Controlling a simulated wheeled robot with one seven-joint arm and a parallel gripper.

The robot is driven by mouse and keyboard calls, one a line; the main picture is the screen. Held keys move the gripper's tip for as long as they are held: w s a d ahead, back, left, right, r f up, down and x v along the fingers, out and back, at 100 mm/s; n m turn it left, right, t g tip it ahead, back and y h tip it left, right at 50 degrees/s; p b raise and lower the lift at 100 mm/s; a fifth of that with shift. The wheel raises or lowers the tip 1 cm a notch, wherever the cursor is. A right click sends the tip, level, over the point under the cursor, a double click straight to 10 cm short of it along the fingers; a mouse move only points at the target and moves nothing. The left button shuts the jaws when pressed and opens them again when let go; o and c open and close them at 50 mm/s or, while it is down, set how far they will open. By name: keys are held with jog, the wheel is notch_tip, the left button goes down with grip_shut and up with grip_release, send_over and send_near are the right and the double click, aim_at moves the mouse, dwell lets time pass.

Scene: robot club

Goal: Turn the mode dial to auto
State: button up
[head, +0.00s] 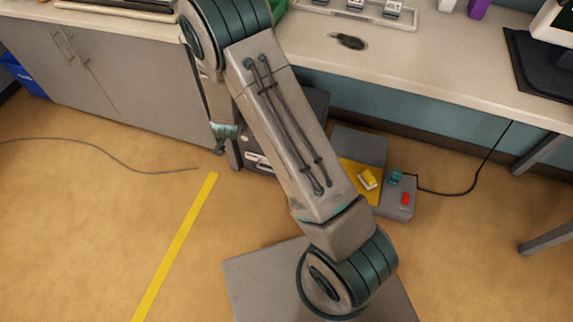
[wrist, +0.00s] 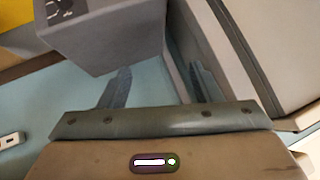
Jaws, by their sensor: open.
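I cannot make out a clear mode dial in either view. In the head view a low grey device (head: 398,211) sits on the floor right of my arm. It has a yellow panel with a raised yellow piece (head: 367,180), a red part (head: 405,199) and a teal part (head: 396,178). My gripper (head: 220,149) is mostly hidden behind my arm, near the cabinet's right end. In the wrist view my gripper (wrist: 160,85) is open with nothing between its fingers. A grey box (wrist: 115,45) with a dark marked patch (wrist: 62,10) is just beyond the left finger.
The grey cabinet (head: 130,95) and the pale worktop (head: 440,65) run along the back. A dark unit with a slotted front (head: 258,161) stands behind my arm. A black cable (head: 455,192) leads from the grey device. Yellow tape (head: 178,245) marks the open floor.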

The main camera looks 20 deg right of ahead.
jog(key=s+d+f+m+t+h+b, duration=0.1)
jog(key=d+f+h+b, duration=0.15)
jog(key=f, duration=0.65)
jog(key=s+d+f+t+h+b, duration=0.1)
jog(key=f+h+b, duration=0.15)
jog(key=f, duration=0.75)
jog(key=s+d+f+n+t+h+b, duration=0.1)
jog(key=s+d+f+t+h+b, duration=0.35)
jog(key=s+f+b, duration=0.55)
jog(key=f+x, duration=0.3)
jog(key=x, duration=1.1)
jog(key=shift+w+g+y, duration=0.35)
jog(key=shift+w+y, duration=0.1)
jog(key=shift+w, duration=0.05)
jog(key=shift+a+f, duration=0.1)
jog(key=shift+a, duration=0.05)
jog(key=c, duration=1)
